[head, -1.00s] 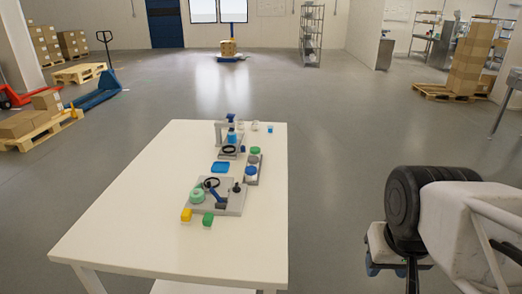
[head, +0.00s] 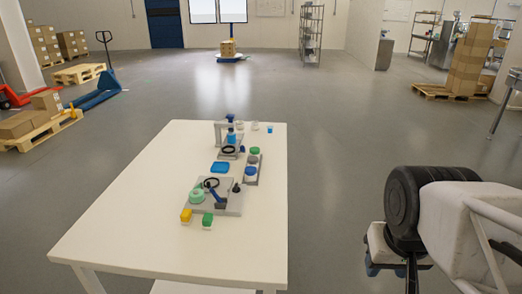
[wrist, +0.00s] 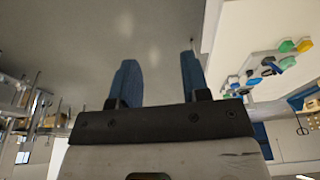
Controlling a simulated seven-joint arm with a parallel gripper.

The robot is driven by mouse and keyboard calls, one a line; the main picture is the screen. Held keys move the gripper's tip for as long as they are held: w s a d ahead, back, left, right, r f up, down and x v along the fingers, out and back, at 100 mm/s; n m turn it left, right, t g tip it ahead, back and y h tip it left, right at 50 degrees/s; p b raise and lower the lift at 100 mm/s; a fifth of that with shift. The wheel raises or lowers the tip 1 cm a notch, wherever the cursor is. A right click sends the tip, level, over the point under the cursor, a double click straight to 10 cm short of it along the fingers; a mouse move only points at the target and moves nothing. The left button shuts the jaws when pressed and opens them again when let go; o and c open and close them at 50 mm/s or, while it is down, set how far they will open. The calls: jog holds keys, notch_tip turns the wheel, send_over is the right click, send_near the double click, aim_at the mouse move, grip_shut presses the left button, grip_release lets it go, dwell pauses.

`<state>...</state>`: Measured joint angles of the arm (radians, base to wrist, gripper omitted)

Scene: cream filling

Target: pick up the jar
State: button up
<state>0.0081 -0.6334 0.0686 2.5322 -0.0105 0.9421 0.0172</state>
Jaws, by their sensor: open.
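Two small jars stand at the near end of the work items on the white table, one with a yellow lid (head: 186,216) and one with a green lid (head: 207,220). Small clear jars (head: 254,126) stand at the far end; which jar is meant I cannot tell. My gripper (wrist: 158,60) shows its two blue fingers apart in the wrist view, with only grey floor between them. It is off the table's right side, away from the jars. In the wrist view the table items, with green and orange lids (wrist: 303,45), are at the upper right.
A grey fixture plate (head: 229,206) with a green ring and a blue clamp sits behind the front jars. A blue tray (head: 220,168), a grey rack (head: 252,177) and a filling stand (head: 220,133) are farther back. The white table's (head: 150,230) left and front are clear.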

jog(key=o, duration=0.8)
jog(key=shift+w+r, duration=0.1)
